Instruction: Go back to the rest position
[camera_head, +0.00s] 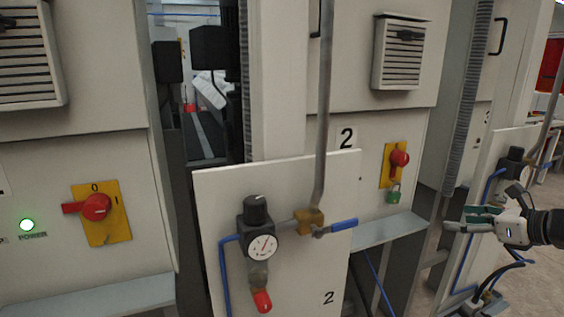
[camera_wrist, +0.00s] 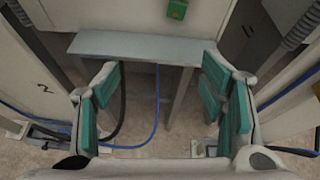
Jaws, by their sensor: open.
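My gripper (camera_head: 476,217) is at the right of the head view, pointing left, in front of the right-hand panel with another regulator. In the wrist view my gripper (camera_wrist: 162,100) shows its two green-padded fingers spread wide with nothing between them. Beyond the fingers, a grey metal shelf (camera_wrist: 130,48) and a blue hose (camera_wrist: 157,115) hanging below it are visible. A green padlock (camera_wrist: 177,9) shows at the top of the wrist view. It also hangs under a red rotary switch (camera_head: 399,159) on a yellow plate in the head view.
A red switch (camera_head: 96,207) is on the left cabinet. Grey shelves (camera_head: 90,300) jut from the cabinets. Open floor (camera_head: 543,215) shows at far right.

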